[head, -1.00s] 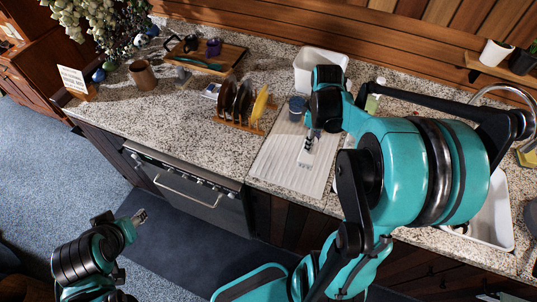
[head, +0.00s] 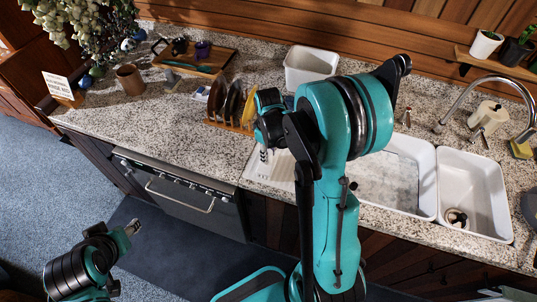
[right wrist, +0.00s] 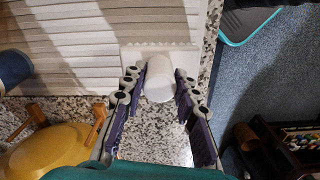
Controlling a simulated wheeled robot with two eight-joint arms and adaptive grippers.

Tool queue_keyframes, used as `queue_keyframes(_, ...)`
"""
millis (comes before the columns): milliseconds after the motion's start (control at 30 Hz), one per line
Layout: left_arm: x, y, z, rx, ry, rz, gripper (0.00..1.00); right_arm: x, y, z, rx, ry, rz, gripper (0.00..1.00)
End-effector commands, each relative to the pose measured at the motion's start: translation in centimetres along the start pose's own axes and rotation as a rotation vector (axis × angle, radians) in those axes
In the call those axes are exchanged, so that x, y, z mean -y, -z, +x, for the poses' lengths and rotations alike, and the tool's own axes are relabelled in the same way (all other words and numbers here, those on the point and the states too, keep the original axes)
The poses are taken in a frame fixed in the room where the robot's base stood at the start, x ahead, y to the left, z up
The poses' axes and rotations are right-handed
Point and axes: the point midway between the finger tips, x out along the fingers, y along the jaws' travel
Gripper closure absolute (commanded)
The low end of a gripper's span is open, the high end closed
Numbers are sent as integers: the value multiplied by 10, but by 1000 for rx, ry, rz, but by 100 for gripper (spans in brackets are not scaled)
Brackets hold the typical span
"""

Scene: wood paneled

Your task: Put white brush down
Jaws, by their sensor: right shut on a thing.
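The white brush shows in the right wrist view as a round white handle (right wrist: 160,80) with a flat, pale, rectangular part beyond it. My right gripper (right wrist: 160,90) has its fingers on both sides of the handle and is shut on it. The brush is over the edge of the ribbed draining mat (right wrist: 60,60), with speckled counter below; I cannot tell whether it touches. In the head view my right gripper (head: 264,152) is over the left part of the mat (head: 275,174), partly hidden by my arm. My left gripper (head: 133,228) is away from the counter, over the floor.
A plate rack (head: 230,125) with dark and yellow plates stands left of the right gripper. A white bin (head: 308,67) is behind, and a double sink (head: 470,190) is to the right. Speckled counter (head: 150,125) is clear left of the rack.

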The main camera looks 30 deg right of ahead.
Motion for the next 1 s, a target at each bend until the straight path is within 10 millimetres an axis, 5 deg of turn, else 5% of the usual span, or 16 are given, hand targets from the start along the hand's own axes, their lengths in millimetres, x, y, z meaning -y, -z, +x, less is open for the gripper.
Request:
queue_keyframes(367, 0, -2, 3, 0, 0, 0, 54, 0, 0, 5, 0, 0, 0, 100)
queue_keyframes(400, 0, -2, 4, 0, 0, 0, 54, 0, 0, 6, 0, 0, 0, 68)
queue_keyframes(500, 0, -2, 2, 0, 0, 0, 54, 0, 0, 4, 0, 0, 0, 50)
queue_keyframes(833, 0, 0, 0, 0, 0, 0, 54, 0, 0, 1, 0, 0, 0, 50)
queue_keyframes(1000, 0, 4, -5, 0, 0, 0, 54, 0, -1, -22, 0, 0, 0, 50)
